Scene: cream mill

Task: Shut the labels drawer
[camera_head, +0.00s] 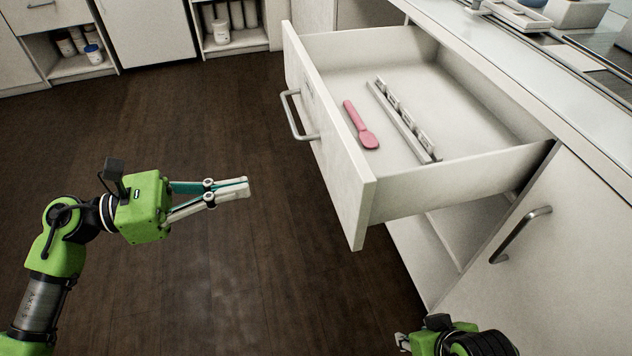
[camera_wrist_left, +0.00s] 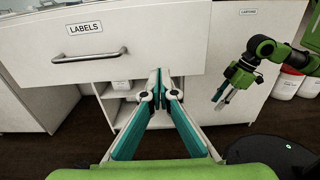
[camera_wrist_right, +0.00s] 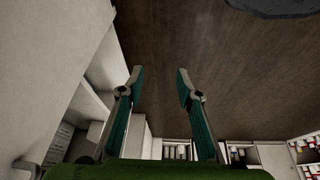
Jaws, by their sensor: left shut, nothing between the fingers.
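The labels drawer (camera_head: 335,140) is white and stands pulled far out of its cabinet. Its bar handle (camera_head: 296,115) is on the front. In the left wrist view the drawer front (camera_wrist_left: 165,45) bears a LABELS tag (camera_wrist_left: 84,27). Inside lie a pink spoon-like tool (camera_head: 361,125) and a pale slotted strip (camera_head: 403,120). My left gripper (camera_head: 243,188) is shut and empty, in front of the drawer face and apart from it in the head view.
A grey worktop (camera_head: 560,95) with trays runs above the drawer. A cabinet door with a bar handle (camera_head: 520,235) is right of it. Below the drawer is an open shelf space (camera_head: 450,235). The dark wooden floor (camera_head: 240,270) in front is clear. Shelves with jars stand at the back.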

